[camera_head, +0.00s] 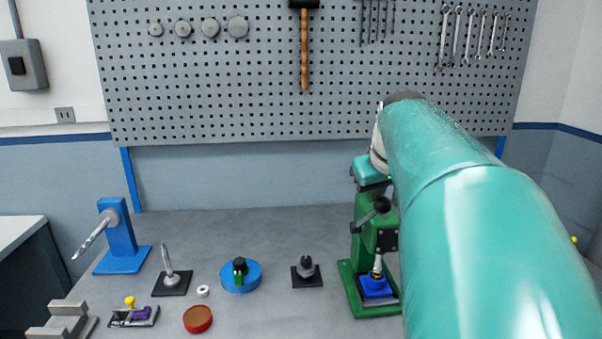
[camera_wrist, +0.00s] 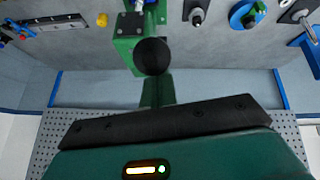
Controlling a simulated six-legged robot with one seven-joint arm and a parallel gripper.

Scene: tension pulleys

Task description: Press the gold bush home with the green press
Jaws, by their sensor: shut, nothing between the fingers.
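The green press (camera_head: 365,245) stands at the back right of the bench, partly behind my arm. It also shows in the wrist view (camera_wrist: 127,27). Its lever ends in a black ball knob (camera_head: 381,205), which is large in the wrist view (camera_wrist: 151,56). A blue block (camera_head: 376,286) sits on the press base, under a pale metal ram (camera_head: 377,266). I cannot make out the gold bush there. My gripper (camera_head: 373,183) is shut and empty, just above the lever. Its teal and black body fills the bottom of the wrist view (camera_wrist: 165,122). Its fingertips are hidden.
Left of the press stand a dark fixture (camera_head: 306,270), a blue round base (camera_head: 241,277), a red dish (camera_head: 198,319), a rod stand (camera_head: 170,278) and a blue stand (camera_head: 120,240). A pegboard (camera_head: 250,90) rises behind.

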